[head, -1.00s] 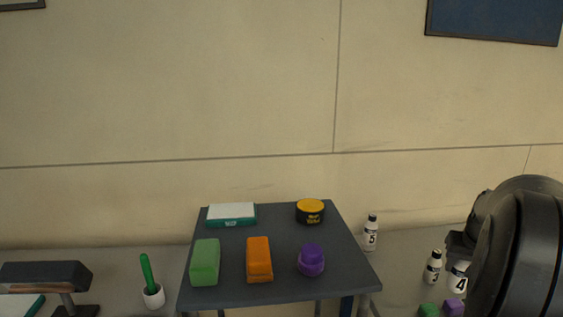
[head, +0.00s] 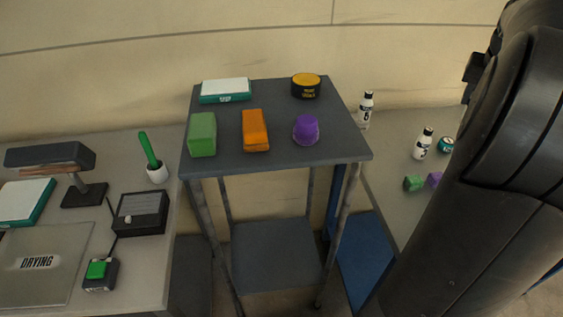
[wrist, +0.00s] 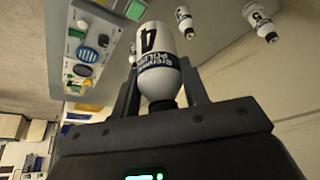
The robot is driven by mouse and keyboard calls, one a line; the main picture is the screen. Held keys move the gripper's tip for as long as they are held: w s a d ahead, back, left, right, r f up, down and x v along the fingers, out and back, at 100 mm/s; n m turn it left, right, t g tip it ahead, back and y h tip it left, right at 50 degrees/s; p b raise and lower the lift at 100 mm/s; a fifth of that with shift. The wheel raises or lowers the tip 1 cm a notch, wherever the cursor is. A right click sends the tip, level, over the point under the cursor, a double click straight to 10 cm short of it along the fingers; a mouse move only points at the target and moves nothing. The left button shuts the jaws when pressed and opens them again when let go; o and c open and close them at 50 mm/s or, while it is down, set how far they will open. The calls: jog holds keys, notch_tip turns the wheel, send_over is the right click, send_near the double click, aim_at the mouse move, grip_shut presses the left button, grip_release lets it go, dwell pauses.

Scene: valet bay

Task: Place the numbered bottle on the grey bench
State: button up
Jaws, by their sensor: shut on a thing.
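My gripper (wrist: 157,80) is shut on a white bottle (wrist: 152,48) with a dark label and the number 4, in the wrist view. The bottle sits between the two fingers, clear of any surface that I can make out. In the head view my arm hides the gripper and this bottle. A pale grey bench (head: 395,185) stands at the right, partly behind my arm. Another grey bench (head: 150,270) stands at the left, with a drying plate (head: 45,262) on it.
Two other numbered bottles (head: 365,110) (head: 423,144) stand on the right bench, near a teal tin (head: 446,145) and small green and purple blocks. A dark cart (head: 270,170) between the benches carries several items. A lamp (head: 75,170) and a control box (head: 140,212) occupy the left bench.

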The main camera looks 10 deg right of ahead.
jog(key=w+a+r+n+t+y, duration=0.1)
jog(key=w+a+n, duration=0.3)
jog(key=w+a, duration=0.7)
jog(key=w+a+n+y, duration=0.1)
jog(key=w+a+n, duration=0.35)
jog(key=a, duration=0.95)
jog(key=a+n+g+y, duration=0.1)
jog(key=a+n+y, duration=0.5)
jog(key=a, duration=3.8)
jog(key=s+a+n+g, duration=0.1)
jog(key=s+a+n, duration=0.4)
jog(key=s+a, duration=0.8)
jog(key=s+a+n+g, duration=0.2)
jog(key=s+a+n, duration=0.3)
jog(key=s+a, duration=0.8)
notch_tip(320, 180, down, 12)
jog(key=w+a, duration=0.2)
jog(key=a, duration=0.1)
jog(key=shift+h, duration=0.3)
jog(key=s+a+f, duration=0.2)
jog(key=a+f, duration=0.1)
jog(key=s+a+f, duration=0.2)
jog(key=a+f, duration=0.1)
jog(key=f, duration=0.1)
jog(key=s+a+f, duration=0.2)
jog(key=s+f, duration=0.1)
jog(key=f, duration=0.1)
jog(key=shift+a+f, duration=0.15)
jog(key=shift+a, duration=0.25)
